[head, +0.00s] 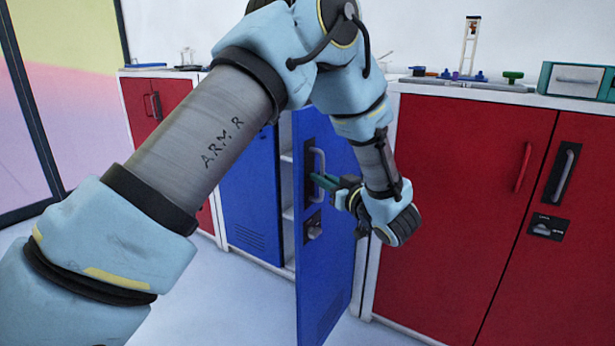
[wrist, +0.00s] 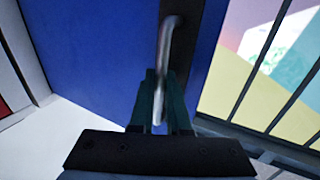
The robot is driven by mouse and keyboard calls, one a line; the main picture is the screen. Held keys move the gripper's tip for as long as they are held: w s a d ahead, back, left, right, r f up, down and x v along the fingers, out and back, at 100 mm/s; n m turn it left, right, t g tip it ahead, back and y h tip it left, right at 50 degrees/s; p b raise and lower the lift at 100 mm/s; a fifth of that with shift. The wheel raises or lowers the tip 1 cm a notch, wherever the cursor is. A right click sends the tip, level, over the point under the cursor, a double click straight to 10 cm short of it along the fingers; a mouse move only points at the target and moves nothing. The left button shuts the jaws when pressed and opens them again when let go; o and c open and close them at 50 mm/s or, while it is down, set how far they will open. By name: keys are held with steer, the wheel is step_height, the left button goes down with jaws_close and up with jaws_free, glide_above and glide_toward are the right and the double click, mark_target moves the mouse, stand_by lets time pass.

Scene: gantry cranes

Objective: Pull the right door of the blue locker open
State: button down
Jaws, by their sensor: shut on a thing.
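The blue locker (head: 248,205) stands between red cabinets. Its right door (head: 335,250) is swung well open toward me, and a strip of the white interior with a shelf shows behind its edge. The door has a pale metal bar handle (head: 317,163) on a dark plate, with a latch (head: 313,227) below it. My gripper (head: 326,182) is at the handle, coming from the right. In the wrist view my gripper (wrist: 160,115) has its two green fingers closed around the lower part of the handle (wrist: 165,45). The left door appears shut, partly hidden by my arm.
A red cabinet (head: 450,210) with a white top stands close on the right, carrying small items and a teal drawer box (head: 577,80). Another red cabinet (head: 152,105) is on the left. The pale floor (head: 240,310) in front of the locker is clear.

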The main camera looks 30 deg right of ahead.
steer(key=shift+s+d, duration=0.75)
steer(key=shift+s, duration=0.15)
steer(key=c, duration=1.2)
jaws_free()
steer(key=shift+o, duration=0.2)
steer(key=s+d+b, duration=0.1)
steer(key=s, duration=0.9)
steer(key=shift+s, duration=0.35)
steer(key=shift+s, duration=0.1)
